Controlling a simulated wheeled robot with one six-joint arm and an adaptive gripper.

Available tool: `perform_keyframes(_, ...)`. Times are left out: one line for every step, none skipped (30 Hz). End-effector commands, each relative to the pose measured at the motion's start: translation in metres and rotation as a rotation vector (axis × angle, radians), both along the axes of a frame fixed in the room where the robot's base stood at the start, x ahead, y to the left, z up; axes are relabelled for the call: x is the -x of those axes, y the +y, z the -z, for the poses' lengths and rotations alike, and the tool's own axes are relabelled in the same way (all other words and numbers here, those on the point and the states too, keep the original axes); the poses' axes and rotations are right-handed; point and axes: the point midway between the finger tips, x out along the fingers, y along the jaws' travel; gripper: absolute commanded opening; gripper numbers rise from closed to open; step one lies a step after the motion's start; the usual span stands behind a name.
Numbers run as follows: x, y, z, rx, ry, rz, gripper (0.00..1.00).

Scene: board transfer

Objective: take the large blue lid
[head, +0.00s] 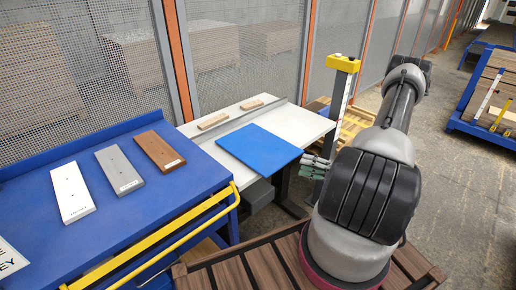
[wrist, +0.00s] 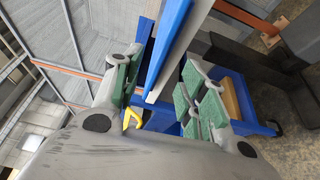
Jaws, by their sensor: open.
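The large blue lid (head: 259,147) is a flat blue panel lying on a white table (head: 303,122), its right corner jutting past the table's front edge. My gripper (head: 315,167) is just off that corner, open and empty. In the wrist view the lid shows nearly edge-on as a blue strip (wrist: 168,45), in line with the gap between the green-padded fingers of my gripper (wrist: 160,78). I cannot tell whether the lid's edge is inside the gap or just beyond it.
Two small wooden blocks (head: 215,121) lie behind the lid. A blue bench (head: 95,222) at left holds a white, a grey and a brown board (head: 160,151). A yellow-topped post (head: 344,64) stands close behind my gripper. A yellow rail (head: 165,237) runs along the bench front.

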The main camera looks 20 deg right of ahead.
Motion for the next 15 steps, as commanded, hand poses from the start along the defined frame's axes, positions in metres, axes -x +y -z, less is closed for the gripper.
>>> perform_keyframes(0.000,0.000,0.005,-0.018,0.008,0.014,0.42)
perform_keyframes(-0.002,0.001,0.006,-0.025,0.011,0.019,0.42)
perform_keyframes(-0.005,0.003,0.007,-0.029,0.014,0.023,0.42)
perform_keyframes(-0.007,0.005,0.007,-0.031,0.014,0.024,0.42)
perform_keyframes(-0.010,0.007,0.007,-0.031,0.014,0.024,0.42)
perform_keyframes(-0.014,0.011,0.007,-0.031,0.015,0.023,0.42)
perform_keyframes(-0.017,0.013,0.007,-0.031,0.015,0.023,0.42)
perform_keyframes(-0.019,0.016,0.007,-0.030,0.015,0.023,0.42)
perform_keyframes(-0.023,0.019,0.007,-0.030,0.015,0.022,0.42)
perform_keyframes(-0.026,0.022,0.007,-0.030,0.015,0.021,0.42)
perform_keyframes(-0.030,0.025,0.007,-0.030,0.015,0.021,0.42)
perform_keyframes(-0.035,0.029,0.007,-0.029,0.014,0.020,0.42)
perform_keyframes(-0.039,0.033,0.006,-0.029,0.014,0.020,0.42)
perform_keyframes(-0.043,0.036,0.006,-0.029,0.014,0.020,0.42)
perform_keyframes(-0.047,0.040,0.006,-0.029,0.014,0.020,0.42)
